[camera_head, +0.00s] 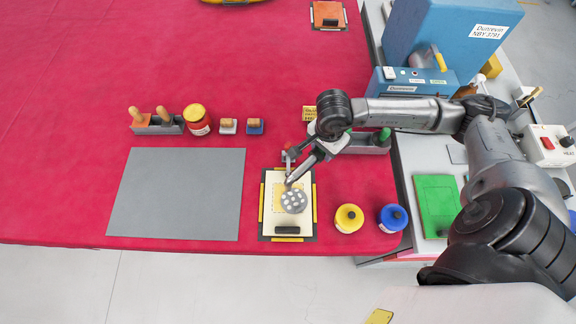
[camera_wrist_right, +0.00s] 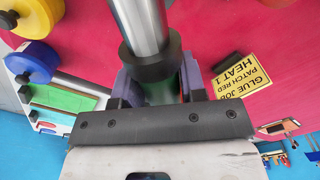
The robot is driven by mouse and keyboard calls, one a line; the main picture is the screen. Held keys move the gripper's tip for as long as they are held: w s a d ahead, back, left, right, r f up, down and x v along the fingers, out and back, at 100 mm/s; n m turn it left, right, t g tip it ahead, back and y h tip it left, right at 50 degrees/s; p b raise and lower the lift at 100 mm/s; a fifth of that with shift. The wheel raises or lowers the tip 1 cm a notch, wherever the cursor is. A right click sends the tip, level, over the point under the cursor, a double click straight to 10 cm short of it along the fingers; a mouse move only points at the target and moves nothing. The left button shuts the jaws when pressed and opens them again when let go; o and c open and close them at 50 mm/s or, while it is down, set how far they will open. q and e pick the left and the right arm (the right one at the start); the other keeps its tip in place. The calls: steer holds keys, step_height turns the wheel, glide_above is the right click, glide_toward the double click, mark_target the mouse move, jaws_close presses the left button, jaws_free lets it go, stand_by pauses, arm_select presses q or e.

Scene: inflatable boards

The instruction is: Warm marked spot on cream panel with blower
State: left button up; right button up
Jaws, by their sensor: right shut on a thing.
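The cream panel (camera_head: 307,218) lies in a dark frame with yellow clips near the table's front edge. My right gripper (camera_head: 322,147) is above and behind the panel, shut on the blower. The blower's silver tube (camera_head: 301,171) slants down toward the mark; whether it touches the panel I cannot tell. In the wrist view the blower (camera_wrist_right: 142,25) shows its metal tube and black collar between the purple fingers. My left gripper is not in view.
A grey mat (camera_head: 178,194) lies left of the panel. Yellow (camera_head: 348,218) and blue (camera_head: 392,218) round pots stand to its right. A yellow instruction card (camera_wrist_right: 244,72) reads "GLUE JOB PATCH RED HEAT 1".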

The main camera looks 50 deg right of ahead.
step_height(320, 180, up, 12)
steer(key=p, duration=0.6)
steer(key=shift+p, duration=0.4)
